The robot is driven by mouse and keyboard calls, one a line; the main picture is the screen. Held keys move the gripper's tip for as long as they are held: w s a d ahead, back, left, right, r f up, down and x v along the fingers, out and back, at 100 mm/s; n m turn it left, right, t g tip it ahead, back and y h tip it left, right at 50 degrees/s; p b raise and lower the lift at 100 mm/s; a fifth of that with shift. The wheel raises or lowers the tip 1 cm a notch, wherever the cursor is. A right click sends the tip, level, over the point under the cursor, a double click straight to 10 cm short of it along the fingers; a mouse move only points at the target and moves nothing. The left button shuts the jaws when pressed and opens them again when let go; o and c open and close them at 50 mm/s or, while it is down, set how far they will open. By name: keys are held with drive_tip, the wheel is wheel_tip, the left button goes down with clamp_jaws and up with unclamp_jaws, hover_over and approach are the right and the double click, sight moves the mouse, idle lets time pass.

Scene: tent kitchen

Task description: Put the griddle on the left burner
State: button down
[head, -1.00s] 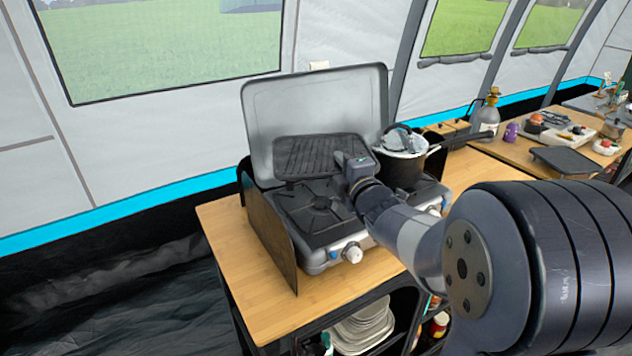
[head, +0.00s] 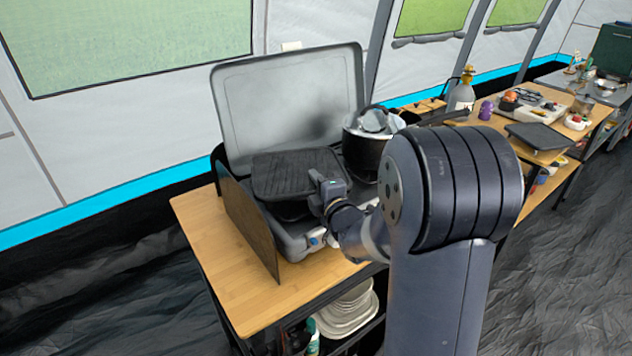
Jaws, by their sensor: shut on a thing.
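The dark ribbed griddle (head: 297,174) is over the left side of the camping stove (head: 295,241) and hides the left burner. My gripper (head: 322,183) is at the griddle's right front edge and is shut on it. The griddle looks about level. I cannot tell whether it touches the burner grate or hangs just above it. The stove's grey lid (head: 290,100) stands open behind.
A dark pot (head: 362,150) with a shiny lid stands on the stove's right side, close to the griddle. A dark side panel (head: 248,228) stands at the stove's left. The wooden counter (head: 205,235) is bare at the left. A gas bottle (head: 461,95) stands farther right.

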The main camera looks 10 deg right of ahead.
idle(0.3)
drive_tip(key=c, duration=1.5)
unclamp_jaws()
drive_tip(key=shift+r, duration=0.15)
drive_tip(key=shift+s+d, duration=0.1)
drive_tip(key=shift+s, duration=0.3)
drive_tip(key=s, duration=0.3)
drive_tip(key=s+d+b, duration=0.1)
drive_tip(key=s, duration=0.3)
drive_tip(key=s+d, duration=0.1)
drive_tip(key=s, duration=0.3)
drive_tip(key=shift+b, duration=0.35)
